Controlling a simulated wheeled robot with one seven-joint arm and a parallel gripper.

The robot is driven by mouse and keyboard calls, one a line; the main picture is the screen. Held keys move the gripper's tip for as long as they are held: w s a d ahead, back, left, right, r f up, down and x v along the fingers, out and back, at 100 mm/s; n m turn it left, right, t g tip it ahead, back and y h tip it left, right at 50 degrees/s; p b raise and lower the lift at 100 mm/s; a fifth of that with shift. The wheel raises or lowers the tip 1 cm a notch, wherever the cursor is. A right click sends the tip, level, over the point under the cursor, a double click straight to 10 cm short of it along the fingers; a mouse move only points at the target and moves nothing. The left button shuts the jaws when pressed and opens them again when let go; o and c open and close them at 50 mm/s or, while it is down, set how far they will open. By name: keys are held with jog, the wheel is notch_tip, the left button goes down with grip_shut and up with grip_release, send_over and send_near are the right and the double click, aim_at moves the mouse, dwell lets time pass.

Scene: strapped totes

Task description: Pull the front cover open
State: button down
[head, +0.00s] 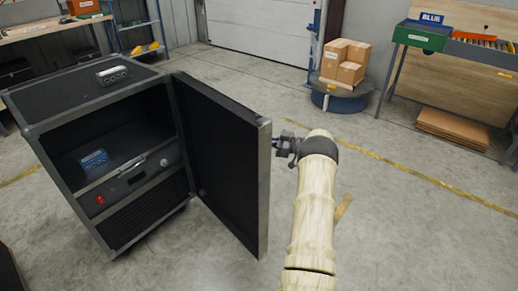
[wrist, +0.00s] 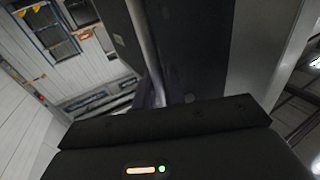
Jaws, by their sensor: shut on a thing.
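The front cover (head: 222,158) is a black panel with a grey metal frame. It stands swung out wide from the black rack case (head: 110,88), hinged at the case's right front edge, so the inside shows. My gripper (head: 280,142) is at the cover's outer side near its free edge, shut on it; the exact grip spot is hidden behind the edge. In the wrist view the cover (wrist: 265,45) fills the upper middle and right as a dark panel with a grey edge, and the dark gripper body covers the bottom.
Inside the case are a blue box (head: 94,159) and a panel with a red switch (head: 100,200). A grey metal item (head: 112,75) lies on top. Boxes (head: 345,63) stand on a round base behind; a workbench (head: 455,70) is at right. Floor around my arm is clear.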

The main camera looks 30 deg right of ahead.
jog(key=shift+w+d+r+n+g+y+b, duration=0.1)
jog(key=shift+w+d+n+g+y+b, duration=0.15)
jog(key=shift+d, duration=0.3)
jog(key=shift+w+d+r+n+g+y+b, duration=0.15)
jog(key=shift+w+d+g+b, duration=0.15)
jog(key=shift+d, duration=0.2)
jog(key=shift+s+f, duration=0.1)
jog(key=shift+f, duration=0.05)
jog(key=c, duration=1.6)
grip_release()
jog(key=shift+s+d, duration=0.1)
jog(key=shift+s, duration=0.05)
jog(key=v, duration=1.7)
jog(key=shift+s, duration=0.15)
